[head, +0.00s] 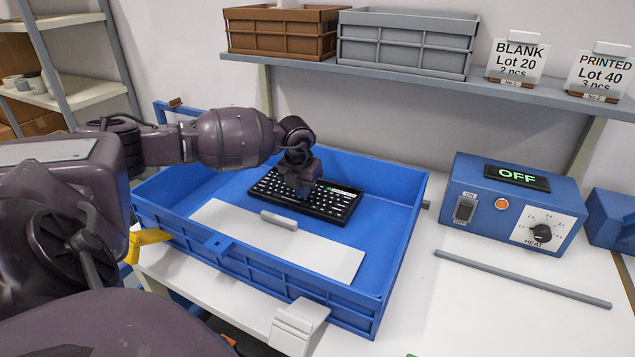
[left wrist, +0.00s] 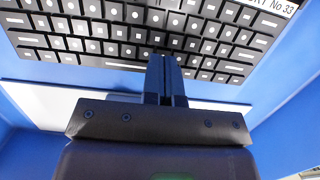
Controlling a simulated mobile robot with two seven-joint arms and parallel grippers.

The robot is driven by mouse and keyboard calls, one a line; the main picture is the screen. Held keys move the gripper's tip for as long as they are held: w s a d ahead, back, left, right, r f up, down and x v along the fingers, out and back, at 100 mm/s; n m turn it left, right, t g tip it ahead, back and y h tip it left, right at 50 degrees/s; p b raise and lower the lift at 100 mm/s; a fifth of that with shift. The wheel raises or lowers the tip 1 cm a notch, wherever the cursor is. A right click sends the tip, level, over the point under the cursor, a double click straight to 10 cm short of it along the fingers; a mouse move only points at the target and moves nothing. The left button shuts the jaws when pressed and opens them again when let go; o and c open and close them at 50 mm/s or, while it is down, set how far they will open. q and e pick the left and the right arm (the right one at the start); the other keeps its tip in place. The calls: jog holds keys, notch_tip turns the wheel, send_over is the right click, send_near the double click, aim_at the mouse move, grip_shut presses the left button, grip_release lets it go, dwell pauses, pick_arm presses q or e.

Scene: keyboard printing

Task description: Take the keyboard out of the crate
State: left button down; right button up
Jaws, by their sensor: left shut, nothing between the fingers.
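A black keyboard (head: 335,203) with light marks on its keys lies flat inside the blue crate (head: 395,175). It fills the upper part of the left wrist view (left wrist: 60,30), where a white label shows at its right end. My right gripper is not in view.
A white panel with a grey handle (head: 320,250) lies in the crate's near part. A blue heater box (head: 475,200) reading OFF and a grey rod (head: 520,279) are to the right. Above is a shelf (head: 430,82) with brown (head: 275,35) and grey (head: 400,45) crates.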

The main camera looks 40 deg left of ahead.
pick_arm(q)
jog(key=w, duration=0.2)
jog(key=w+a+b, duration=0.1)
jog(key=w, duration=0.1)
jog(key=w+a, duration=0.1)
jog(key=w, duration=0.1)
jog(key=shift+w+f, duration=0.35)
jog(key=shift+f, duration=0.3)
jog(key=shift+f+b, duration=0.25)
jog(key=shift+b, duration=0.1)
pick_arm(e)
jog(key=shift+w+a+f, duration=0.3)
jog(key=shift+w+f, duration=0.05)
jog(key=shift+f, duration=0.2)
